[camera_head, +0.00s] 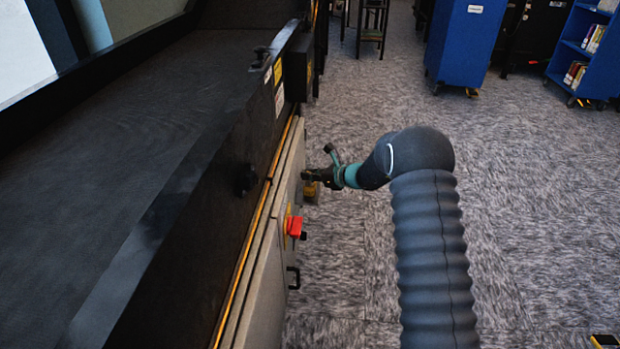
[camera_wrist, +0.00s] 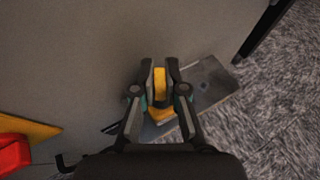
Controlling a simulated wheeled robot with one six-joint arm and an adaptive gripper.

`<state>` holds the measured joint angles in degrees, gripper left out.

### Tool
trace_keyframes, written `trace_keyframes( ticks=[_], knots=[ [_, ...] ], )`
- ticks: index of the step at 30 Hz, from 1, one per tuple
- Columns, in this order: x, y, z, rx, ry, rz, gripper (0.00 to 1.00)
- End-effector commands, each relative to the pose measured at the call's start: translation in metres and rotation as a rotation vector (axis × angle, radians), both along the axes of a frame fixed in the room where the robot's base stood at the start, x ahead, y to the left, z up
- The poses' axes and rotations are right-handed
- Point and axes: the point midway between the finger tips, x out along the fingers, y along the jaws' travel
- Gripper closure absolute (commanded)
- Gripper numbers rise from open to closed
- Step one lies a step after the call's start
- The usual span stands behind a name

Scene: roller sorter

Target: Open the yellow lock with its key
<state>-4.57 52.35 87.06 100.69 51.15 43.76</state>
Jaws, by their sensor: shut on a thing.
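My gripper (camera_head: 312,175) reaches the grey side panel of the sorter. In the wrist view its two fingers (camera_wrist: 159,74) are close together, with a narrow yellow piece between them. The yellow lock (camera_head: 311,189) shows just below the fingertips in the head view, partly covered by them. In the wrist view a wider yellow part (camera_wrist: 160,114) shows between the finger links. I cannot tell the key apart from the lock. A grey metal plate (camera_wrist: 212,82) lies behind the fingers.
A red knob on a yellow plate (camera_head: 295,227) and a black handle (camera_head: 293,277) are on the panel, nearer the camera. The sorter's black top (camera_head: 130,130) fills the left. Carpeted floor (camera_head: 530,210) is open on the right. Blue carts (camera_head: 466,40) stand at the back.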

Motion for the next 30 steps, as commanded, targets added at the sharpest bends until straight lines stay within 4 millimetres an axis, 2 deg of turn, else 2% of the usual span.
trace_keyframes(
  ticks=[30],
  knots=[
    [-0.0001, 0.0002, -0.0019, -0.001, -0.002, -0.177, 1.00]
  ],
)
